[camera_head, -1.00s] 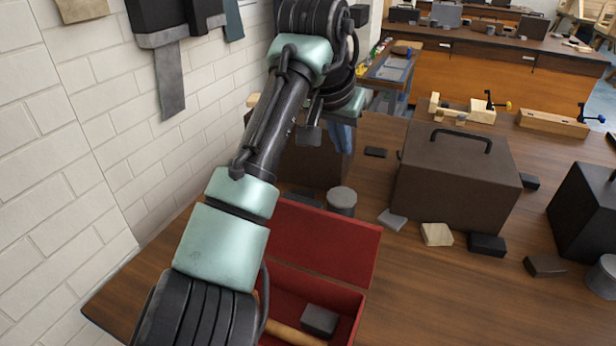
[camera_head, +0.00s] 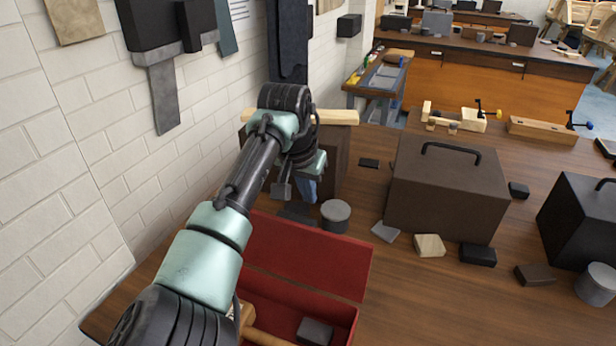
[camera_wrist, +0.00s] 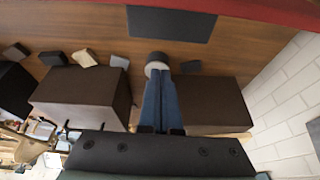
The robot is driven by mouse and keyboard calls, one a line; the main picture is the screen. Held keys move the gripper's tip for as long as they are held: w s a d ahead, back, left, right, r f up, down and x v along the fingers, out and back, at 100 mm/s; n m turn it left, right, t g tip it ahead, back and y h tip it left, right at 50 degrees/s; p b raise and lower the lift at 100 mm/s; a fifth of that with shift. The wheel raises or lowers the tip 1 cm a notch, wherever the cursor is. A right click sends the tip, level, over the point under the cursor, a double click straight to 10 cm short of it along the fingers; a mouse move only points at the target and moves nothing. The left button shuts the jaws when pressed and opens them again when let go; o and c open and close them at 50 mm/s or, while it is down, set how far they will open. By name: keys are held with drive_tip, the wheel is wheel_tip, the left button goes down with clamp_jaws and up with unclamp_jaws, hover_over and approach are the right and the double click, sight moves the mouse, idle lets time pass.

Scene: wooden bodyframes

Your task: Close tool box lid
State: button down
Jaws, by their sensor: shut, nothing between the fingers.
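The red tool box (camera_head: 347,324) sits open on the bench. Its lid (camera_head: 305,258) is tilted up along the back edge. A grey block (camera_head: 315,331) and a wooden handle lie inside; my arm hides the box's left part. My gripper (camera_head: 308,192) is shut and empty, beyond the lid and apart from it. Its blue fingers (camera_wrist: 158,85) show together in the wrist view, pointing toward the bench. A red edge (camera_wrist: 250,10), likely the lid's, crosses the top of the wrist view.
A grey cylinder (camera_head: 335,215) stands close to my gripper, behind the lid. A dark slab (camera_wrist: 170,22) lies between cylinder and red edge. A dark brown box (camera_head: 335,165) stands behind my gripper, a bigger brown box (camera_head: 446,190) to the right. The brick wall (camera_head: 70,170) borders the left.

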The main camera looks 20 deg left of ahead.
sight(295, 246)
drive_tip(key=shift+s+p, duration=0.55)
drive_tip(key=shift+s, duration=1.15)
drive_tip(key=shift+f, duration=0.1)
